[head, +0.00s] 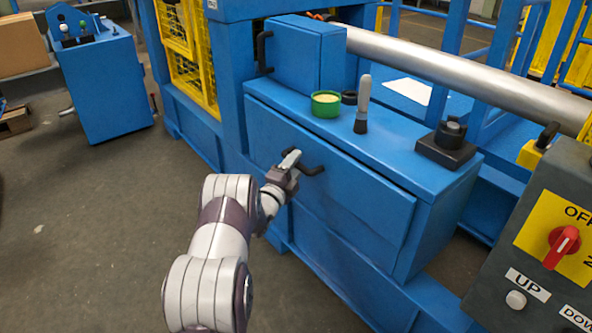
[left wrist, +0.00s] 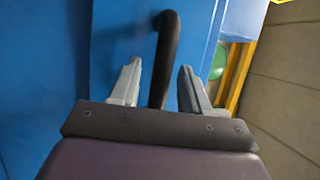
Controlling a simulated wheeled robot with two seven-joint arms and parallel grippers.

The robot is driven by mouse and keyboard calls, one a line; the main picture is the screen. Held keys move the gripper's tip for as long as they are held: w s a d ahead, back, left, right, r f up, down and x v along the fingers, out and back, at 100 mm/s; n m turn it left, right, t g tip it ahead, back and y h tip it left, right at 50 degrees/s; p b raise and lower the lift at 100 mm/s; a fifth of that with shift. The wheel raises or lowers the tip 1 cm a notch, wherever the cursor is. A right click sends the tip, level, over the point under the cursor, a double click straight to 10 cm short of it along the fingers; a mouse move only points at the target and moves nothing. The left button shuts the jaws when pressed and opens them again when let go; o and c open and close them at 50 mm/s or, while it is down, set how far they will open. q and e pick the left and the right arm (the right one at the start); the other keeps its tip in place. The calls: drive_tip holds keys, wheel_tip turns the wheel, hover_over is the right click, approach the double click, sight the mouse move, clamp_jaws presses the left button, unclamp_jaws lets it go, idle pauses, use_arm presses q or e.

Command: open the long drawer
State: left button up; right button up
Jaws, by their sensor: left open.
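The long drawer (head: 350,205) has a wide blue front on the blue cabinet; I cannot tell whether it stands slightly out. Its black bar handle (head: 313,170) sits near the middle of the front. My left gripper (head: 291,160) is at the handle, with its arm coming from below in the head view. In the left wrist view the gripper (left wrist: 153,88) is open, and the handle (left wrist: 165,55) runs between its two fingers with gaps on both sides. The handle's near end is hidden behind the gripper body there. My right gripper is not in view.
On the cabinet top (head: 400,150) stand a green bowl (head: 325,104), an upright grey-handled tool (head: 363,105) and a black block with a knob (head: 447,145). A control box (head: 545,240) with a red switch is at right. The floor (head: 100,220) at left is clear.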

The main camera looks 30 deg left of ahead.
use_arm(q)
drive_tip(key=shift+w+r, duration=0.1)
drive_tip(key=shift+w, duration=0.15)
clamp_jaws()
drive_tip(key=s+a+p, duration=0.2)
drive_tip(key=s+a, duration=0.2)
drive_tip(key=s, duration=0.7)
drive_tip(key=shift+a+p, duration=0.3)
drive_tip(key=shift+a, duration=0.05)
unclamp_jaws()
drive_tip(key=shift+s, duration=0.1)
